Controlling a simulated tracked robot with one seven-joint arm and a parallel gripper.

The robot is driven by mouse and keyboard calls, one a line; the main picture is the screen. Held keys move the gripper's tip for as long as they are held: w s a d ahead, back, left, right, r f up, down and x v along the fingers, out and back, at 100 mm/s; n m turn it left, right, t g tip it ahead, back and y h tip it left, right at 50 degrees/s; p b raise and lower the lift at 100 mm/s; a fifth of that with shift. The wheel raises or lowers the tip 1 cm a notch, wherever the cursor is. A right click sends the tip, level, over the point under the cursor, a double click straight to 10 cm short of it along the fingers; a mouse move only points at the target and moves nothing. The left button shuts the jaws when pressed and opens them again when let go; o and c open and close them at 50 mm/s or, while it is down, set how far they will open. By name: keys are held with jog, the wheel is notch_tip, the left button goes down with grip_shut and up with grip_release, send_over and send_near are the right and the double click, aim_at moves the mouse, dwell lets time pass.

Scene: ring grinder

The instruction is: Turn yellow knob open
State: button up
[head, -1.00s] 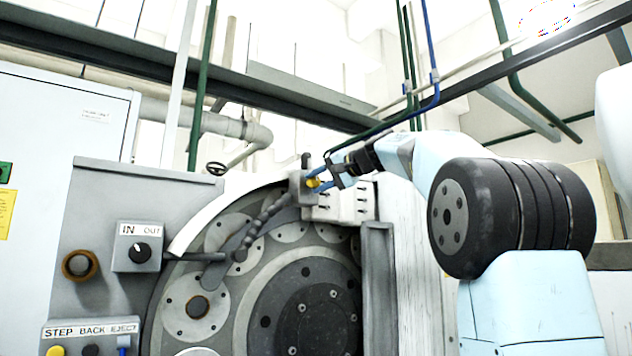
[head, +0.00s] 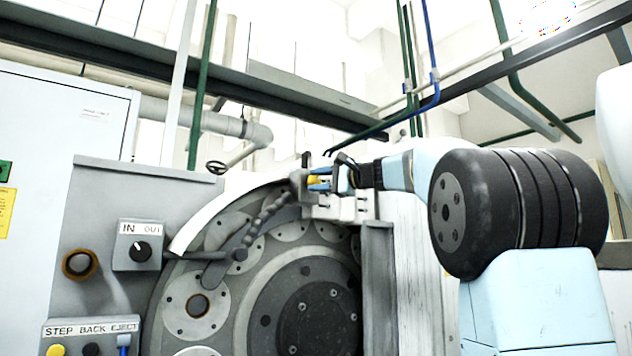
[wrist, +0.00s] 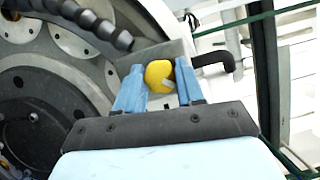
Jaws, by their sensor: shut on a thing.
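The yellow knob (wrist: 159,76) sits on a grey block (wrist: 150,52) in the wrist view. It also shows small in the head view (head: 314,180), at the top of the grinder, partly hidden by my fingers. My gripper (wrist: 160,84) has its two blue fingers on either side of the knob, shut on it. In the head view my gripper (head: 322,180) reaches in from the right, with the fingers pointing left at the grey block.
A segmented coolant hose (head: 268,216) hangs from the block across the round grinder face (head: 300,290). A black bent handle (wrist: 214,60) stands out right of the knob. A control panel with an IN/OUT dial (head: 139,251) is at the left.

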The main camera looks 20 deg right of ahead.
jog(key=m, duration=0.1)
jog(key=m+t, duration=0.1)
jog(key=m, duration=0.1)
jog(key=shift+w+d+f, duration=0.1)
jog(key=shift+d+f, duration=0.1)
jog(key=shift+f, duration=0.15)
jog(key=shift+a+f+m+t+h, duration=0.1)
jog(key=shift+m+t+h, duration=0.7)
jog(key=shift+m, duration=1.75)
jog(key=shift+a+f+m+t+h, duration=0.15)
jog(key=shift+m+t+h, duration=0.25)
jog(key=shift+m+t, duration=1.4)
jog(key=shift+a+r+m+t+h, duration=0.15)
jog(key=shift+m+h, duration=0.45)
jog(key=shift+m, duration=2.65)
jog(key=shift+f, duration=0.1)
jog(key=o, duration=0.8)
jog(key=shift+o, duration=1.2)
